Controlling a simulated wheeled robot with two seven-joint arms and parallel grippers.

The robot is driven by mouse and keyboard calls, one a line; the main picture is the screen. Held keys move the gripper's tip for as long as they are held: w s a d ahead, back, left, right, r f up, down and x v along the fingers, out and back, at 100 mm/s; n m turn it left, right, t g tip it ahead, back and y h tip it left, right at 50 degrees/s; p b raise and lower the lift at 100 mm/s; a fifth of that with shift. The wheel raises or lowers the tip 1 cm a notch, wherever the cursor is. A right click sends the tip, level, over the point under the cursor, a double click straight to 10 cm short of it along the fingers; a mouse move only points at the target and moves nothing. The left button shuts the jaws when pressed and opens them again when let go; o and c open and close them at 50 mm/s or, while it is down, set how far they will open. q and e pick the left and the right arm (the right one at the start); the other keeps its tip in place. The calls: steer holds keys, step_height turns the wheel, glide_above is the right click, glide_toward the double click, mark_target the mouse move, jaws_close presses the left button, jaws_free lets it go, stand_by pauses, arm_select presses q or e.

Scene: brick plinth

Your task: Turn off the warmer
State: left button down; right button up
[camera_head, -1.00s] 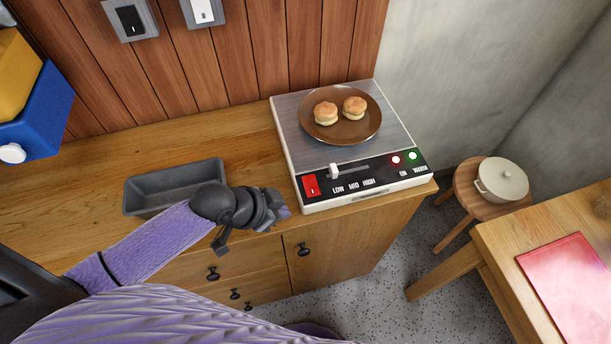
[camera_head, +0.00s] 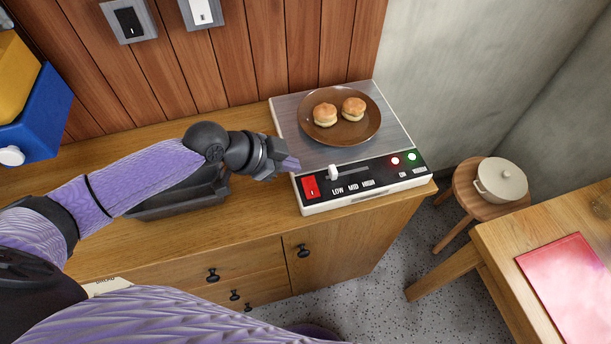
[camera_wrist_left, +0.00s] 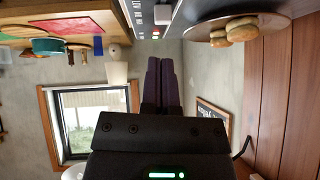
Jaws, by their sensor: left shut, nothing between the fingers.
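The warmer (camera_head: 285,122) is a flat white-edged appliance with a grey top on the wooden counter. Its black front panel holds a red rocker switch (camera_head: 310,187), a white slider knob (camera_head: 333,172) near the left end of its slot, a lit red light (camera_head: 395,161) and a lit green light (camera_head: 411,157). The slider knob also shows in the left wrist view (camera_wrist_left: 162,14). My left gripper (camera_head: 292,163) is shut and empty, with its tips by the warmer's left front corner, up and left of the red switch. I cannot tell whether it touches. My right gripper is not in view.
A brown plate (camera_head: 368,128) with two buns stands on the warmer. A dark grey tray (camera_head: 170,207) lies on the counter, partly behind my left arm. A white pot (camera_head: 501,180) sits on a stool at right. Wall switches (camera_head: 130,21) are at the upper left.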

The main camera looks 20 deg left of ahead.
mark_target(306, 184)
arm_select(q)
steer(key=b+x, duration=0.1)
steer(key=x, duration=0.3)
steer(key=shift+f, duration=0.1)
steer(key=f, duration=0.2)
steer(key=f+b, duration=0.1)
steer(key=shift+w+d+f, duration=0.1)
steer(key=shift+w+f, duration=0.25)
steer(key=shift+f, duration=0.3)
